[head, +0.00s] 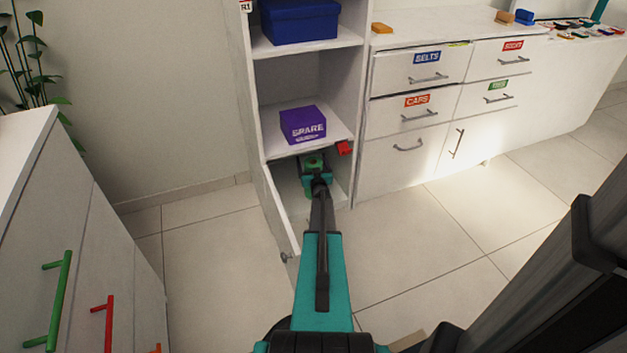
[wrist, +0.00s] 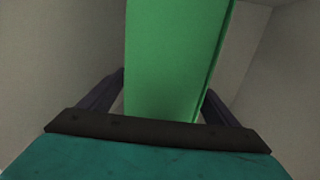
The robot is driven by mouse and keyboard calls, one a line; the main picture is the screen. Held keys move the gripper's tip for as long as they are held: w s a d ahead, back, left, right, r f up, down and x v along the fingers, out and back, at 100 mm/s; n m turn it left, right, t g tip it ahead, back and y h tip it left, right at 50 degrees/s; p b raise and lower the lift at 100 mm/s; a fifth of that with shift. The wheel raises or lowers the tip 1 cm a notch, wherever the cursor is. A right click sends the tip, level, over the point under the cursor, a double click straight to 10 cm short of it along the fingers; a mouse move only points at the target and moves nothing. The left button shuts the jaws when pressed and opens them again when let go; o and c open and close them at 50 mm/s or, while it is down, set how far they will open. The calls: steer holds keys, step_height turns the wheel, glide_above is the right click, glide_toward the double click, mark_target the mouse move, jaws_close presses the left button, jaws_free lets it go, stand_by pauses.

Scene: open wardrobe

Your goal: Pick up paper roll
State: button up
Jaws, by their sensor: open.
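A green long object, which looks like the paper roll (wrist: 178,60), fills the middle of the wrist view, between the two dark fingers of my gripper (wrist: 165,90). A small gap shows beside the left finger. I cannot tell whether the right finger touches it. In the head view my gripper (head: 314,168) is inside the lowest compartment of the open wardrobe (head: 352,80). The fingers are open around the roll.
The wardrobe's low door (head: 281,215) stands open on the left. A purple SPARE box (head: 303,124) sits on the shelf above, with a red tag (head: 344,148) at the shelf edge. A labelled drawer unit (head: 410,130) stands right. Floor in front is clear.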

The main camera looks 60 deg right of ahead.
steer(key=c, duration=1.7)
steer(key=shift+r, duration=0.15)
steer(key=shift+r+p, duration=0.35)
steer(key=shift+r, duration=0.25)
step_height(320, 180, up, 2)
steer(key=shift+r+p, duration=0.25)
steer(key=shift+p, duration=0.3)
steer(key=p+v, duration=0.1)
steer(key=v, duration=0.4)
steer(key=s+d+p+v, duration=0.1)
steer(key=v, duration=0.4)
steer(key=s+r+p+v, duration=0.1)
steer(key=v, duration=0.5)
steer(key=shift+d, duration=0.45)
